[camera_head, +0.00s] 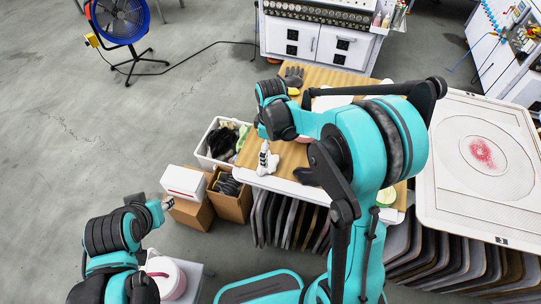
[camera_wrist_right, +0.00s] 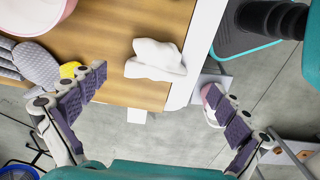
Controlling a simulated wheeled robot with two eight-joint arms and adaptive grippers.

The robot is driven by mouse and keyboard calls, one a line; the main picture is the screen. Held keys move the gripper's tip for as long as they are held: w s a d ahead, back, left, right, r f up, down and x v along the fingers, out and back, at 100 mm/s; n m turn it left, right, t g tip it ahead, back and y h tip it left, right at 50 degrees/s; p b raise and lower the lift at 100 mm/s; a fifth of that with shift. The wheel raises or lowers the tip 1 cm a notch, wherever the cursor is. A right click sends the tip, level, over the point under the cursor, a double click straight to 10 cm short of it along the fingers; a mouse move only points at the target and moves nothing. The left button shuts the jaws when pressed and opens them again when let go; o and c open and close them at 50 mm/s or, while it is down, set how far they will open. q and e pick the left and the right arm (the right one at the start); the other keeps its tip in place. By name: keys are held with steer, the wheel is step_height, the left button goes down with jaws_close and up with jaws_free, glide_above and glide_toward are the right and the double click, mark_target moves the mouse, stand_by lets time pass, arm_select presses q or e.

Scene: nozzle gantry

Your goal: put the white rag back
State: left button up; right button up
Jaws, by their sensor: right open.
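The white rag (camera_wrist_right: 157,58) lies crumpled on the wooden tabletop, close to the white front edge, in the right wrist view. My right gripper (camera_wrist_right: 155,84) is open and empty, with its two padded fingers wide apart. The rag shows between and beyond the fingertips, not held. In the head view my right gripper (camera_head: 265,150) hangs over the table's front left corner, where its pale fingers are hard to tell from the rag. My left gripper (camera_head: 166,202) is low at the left, away from the table, its fingers too small to read.
Grey gloves (camera_wrist_right: 32,62) with a yellow item lie on the table (camera_wrist_right: 112,30), beside a pink-rimmed bowl (camera_wrist_right: 35,12). A white bin (camera_head: 207,157) and cardboard boxes (camera_head: 231,205) stand left of the table. My right arm hides much of the tabletop.

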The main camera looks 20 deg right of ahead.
mark_target(271, 162)
steer(key=s+d+r+m+t, duration=0.1)
steer(key=s+r+m+t, duration=0.3)
steer(key=s+r, duration=0.65)
steer(key=s+r+m+t, duration=0.2)
steer(key=s+m+t, duration=0.1)
steer(key=s+m, duration=0.2)
steer(key=shift+s+d+m+p, duration=0.4)
steer(key=shift+d+m, duration=0.05)
steer(key=shift+m, duration=0.65)
